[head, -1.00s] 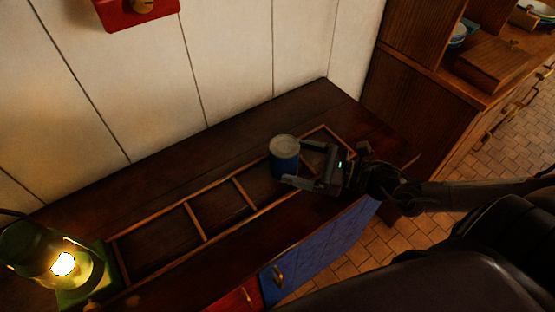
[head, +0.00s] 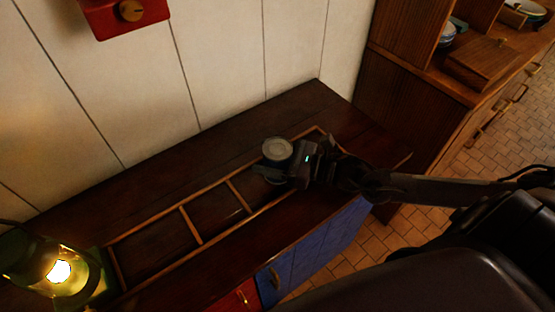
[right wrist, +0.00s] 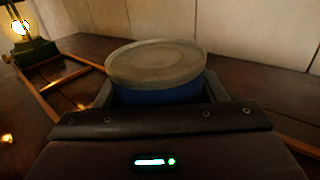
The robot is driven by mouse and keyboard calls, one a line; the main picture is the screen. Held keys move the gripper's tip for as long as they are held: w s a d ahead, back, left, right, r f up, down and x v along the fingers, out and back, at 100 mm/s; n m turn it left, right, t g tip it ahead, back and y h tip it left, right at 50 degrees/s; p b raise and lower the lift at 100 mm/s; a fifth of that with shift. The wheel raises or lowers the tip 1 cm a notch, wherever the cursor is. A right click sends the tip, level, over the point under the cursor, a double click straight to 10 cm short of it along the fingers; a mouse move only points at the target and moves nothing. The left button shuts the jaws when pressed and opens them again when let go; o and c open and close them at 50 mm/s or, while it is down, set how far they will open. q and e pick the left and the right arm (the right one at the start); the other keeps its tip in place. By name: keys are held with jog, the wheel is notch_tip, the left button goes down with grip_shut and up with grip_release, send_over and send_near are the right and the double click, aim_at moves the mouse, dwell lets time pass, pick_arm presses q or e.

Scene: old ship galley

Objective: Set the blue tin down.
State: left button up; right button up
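The blue tin (head: 277,149) has a pale round lid and is upright at the right end of the long wooden-railed frame (head: 191,223) on the dark counter. My right gripper (head: 282,164) has its fingers on either side of the tin and appears shut on it. In the right wrist view, the tin's lid (right wrist: 155,64) and a strip of its blue side (right wrist: 160,95) show between the fingers, close to the palm. The tin's bottom is hidden, so I cannot tell whether it touches the counter. My left gripper is not in view.
A lit green lantern (head: 50,268) stands at the counter's left end. The frame's left and middle compartments look empty. A plank wall (head: 225,60) with a red box (head: 122,15) runs behind. A wooden cabinet (head: 415,110) stands to the right.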

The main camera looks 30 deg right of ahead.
jog(key=c, duration=0.7)
jog(key=shift+r, duration=0.1)
jog(key=shift+c, duration=0.8)
jog(key=shift+r, duration=0.1)
